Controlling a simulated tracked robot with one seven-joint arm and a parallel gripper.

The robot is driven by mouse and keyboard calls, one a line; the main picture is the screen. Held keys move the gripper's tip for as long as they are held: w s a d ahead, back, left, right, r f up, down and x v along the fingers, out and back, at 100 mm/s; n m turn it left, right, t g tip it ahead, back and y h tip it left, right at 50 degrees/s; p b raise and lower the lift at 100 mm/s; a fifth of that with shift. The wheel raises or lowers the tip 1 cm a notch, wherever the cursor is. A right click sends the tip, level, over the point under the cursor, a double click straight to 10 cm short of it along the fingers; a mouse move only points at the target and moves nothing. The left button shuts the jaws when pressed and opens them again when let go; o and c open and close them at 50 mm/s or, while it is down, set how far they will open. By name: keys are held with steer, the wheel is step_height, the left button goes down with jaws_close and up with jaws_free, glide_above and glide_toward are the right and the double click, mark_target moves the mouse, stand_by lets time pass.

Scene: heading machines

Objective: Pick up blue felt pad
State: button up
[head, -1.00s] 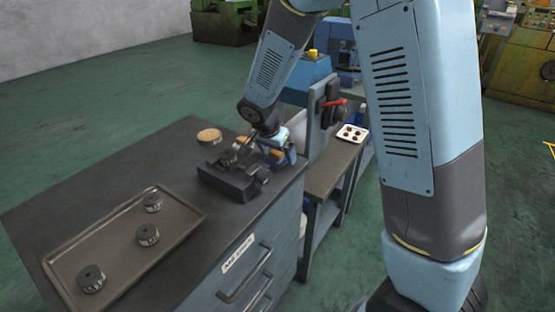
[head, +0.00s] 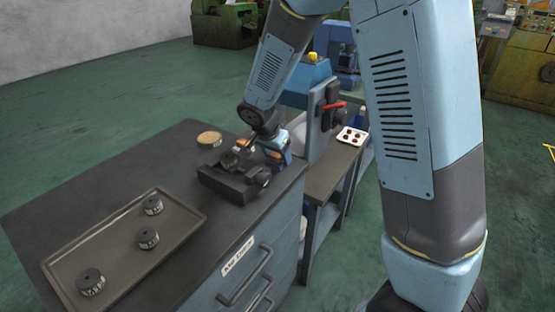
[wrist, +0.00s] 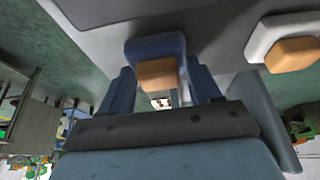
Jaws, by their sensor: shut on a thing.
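The blue felt pad (wrist: 150,46) shows in the wrist view as a dark blue block with a tan wooden-looking piece on it. It sits between the two blue fingers of my gripper (wrist: 163,88), which is shut on it. In the head view my gripper (head: 270,146) is at the back right of the dark bench, close beside a black vise-like fixture (head: 228,183). There the pad is small and mostly hidden by the gripper; I cannot tell whether it touches the bench.
A tray (head: 110,240) with several dark round parts lies on the bench (head: 160,150). A tan-topped round piece (head: 209,138) is behind the fixture. To the right stand a blue machine with a red lever (head: 334,103) and a white holed plate (head: 352,135).

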steer(key=shift+r, duration=0.5)
step_height(320, 180, up, 3)
steer(key=shift+s+f, duration=0.1)
steer(key=shift+f, duration=0.05)
steer(key=s+a+r, duration=0.1)
steer(key=s+r, duration=0.8)
steer(key=s, duration=0.4)
steer(key=shift+s+r, duration=0.2)
steer(key=shift+s, duration=0.2)
